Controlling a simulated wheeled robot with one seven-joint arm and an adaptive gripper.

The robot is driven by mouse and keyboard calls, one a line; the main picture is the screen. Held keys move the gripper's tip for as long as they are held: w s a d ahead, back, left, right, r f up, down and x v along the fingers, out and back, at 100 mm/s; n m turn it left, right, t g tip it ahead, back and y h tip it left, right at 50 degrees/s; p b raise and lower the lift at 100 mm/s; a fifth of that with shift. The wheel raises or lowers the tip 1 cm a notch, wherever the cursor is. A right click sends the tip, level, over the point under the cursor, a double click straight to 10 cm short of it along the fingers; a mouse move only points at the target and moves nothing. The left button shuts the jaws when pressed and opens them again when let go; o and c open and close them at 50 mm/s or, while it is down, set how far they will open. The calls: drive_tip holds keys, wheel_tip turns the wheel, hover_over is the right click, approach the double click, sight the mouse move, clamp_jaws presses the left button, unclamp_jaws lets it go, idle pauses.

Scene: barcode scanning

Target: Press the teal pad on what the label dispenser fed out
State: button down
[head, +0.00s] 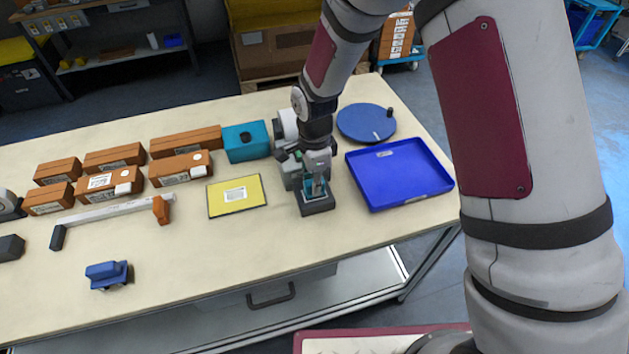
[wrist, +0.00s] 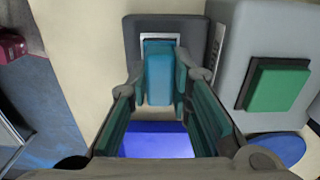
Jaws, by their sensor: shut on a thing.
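My gripper (head: 315,181) is over the table's right part, pointing down. In the wrist view my gripper (wrist: 160,88) is shut on a teal block (wrist: 159,76), which I take for the teal pad. The pad is at a dark grey box (head: 318,208) with a pale-rimmed top; this box also shows in the wrist view (wrist: 138,30). I cannot tell whether the pad touches it, and any label under the pad is hidden. A grey housing with a green panel (wrist: 275,88) stands beside my gripper, possibly the label dispenser.
A blue tray (head: 432,192) and a round blue disc (head: 367,122) lie to the right. A yellow card (head: 236,208), a teal box (head: 235,152), several brown cartons (head: 190,135) and a long pale bar (head: 110,211) are left. A blue piece (head: 107,274) lies in front.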

drive_tip(key=shift+r+p, duration=1.15)
drive_tip(key=shift+r, duration=2.3)
